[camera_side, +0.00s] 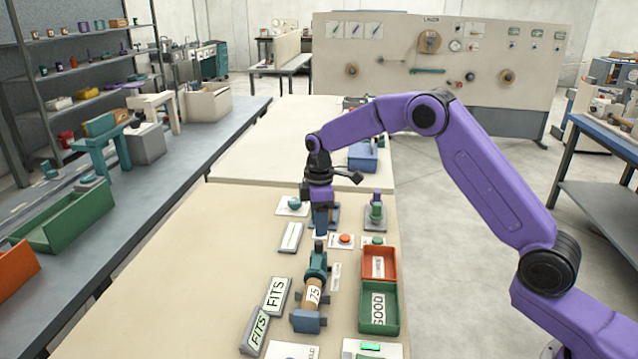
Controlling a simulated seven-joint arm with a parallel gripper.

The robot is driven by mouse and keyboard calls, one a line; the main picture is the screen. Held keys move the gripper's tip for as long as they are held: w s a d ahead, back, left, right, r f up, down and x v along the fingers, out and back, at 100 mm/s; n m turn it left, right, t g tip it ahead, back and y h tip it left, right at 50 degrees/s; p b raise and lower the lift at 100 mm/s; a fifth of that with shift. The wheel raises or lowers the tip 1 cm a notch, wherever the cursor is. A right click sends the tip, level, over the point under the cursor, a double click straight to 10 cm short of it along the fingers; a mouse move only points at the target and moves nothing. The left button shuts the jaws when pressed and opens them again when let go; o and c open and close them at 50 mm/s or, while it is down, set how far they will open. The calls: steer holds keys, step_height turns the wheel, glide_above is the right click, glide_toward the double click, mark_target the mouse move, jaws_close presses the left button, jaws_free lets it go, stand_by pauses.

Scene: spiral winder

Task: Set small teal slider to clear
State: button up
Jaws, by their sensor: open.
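My gripper (321,222) points down over the middle of the cream table, among the small controls. Its fingers are small in the picture, and I see nothing held between them. A small teal knob on a white plate (294,205) sits just left of my gripper, apart from it. I cannot tell whether this is the small teal slider, and no "clear" mark is readable. A larger teal part (317,263) stands in front of my gripper, at the far end of a brown roll (313,293) labelled 75.
A red bin (379,249) and a green bin marked GOOD (364,327) lie nearer. Two FITS blocks (276,310) lie front left. The table's left part is clear.

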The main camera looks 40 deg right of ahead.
step_height(320, 180, up, 11)
steer(key=shift+r, duration=0.2)
stand_by(0.4)
steer(key=s+a+r, duration=0.1)
steer(key=s+a, duration=0.2)
steer(key=s, duration=0.7)
steer(key=s+a+r, duration=0.1)
steer(key=s+a, duration=0.3)
steer(key=s, duration=0.6)
steer(key=s+d+f, duration=0.2)
steer(key=s+d, duration=0.2)
steer(key=s, duration=0.7)
steer(key=s+d+f, duration=0.3)
steer(key=s+d, duration=0.2)
steer(key=s, duration=0.7)
steer(key=shift+s, duration=0.2)
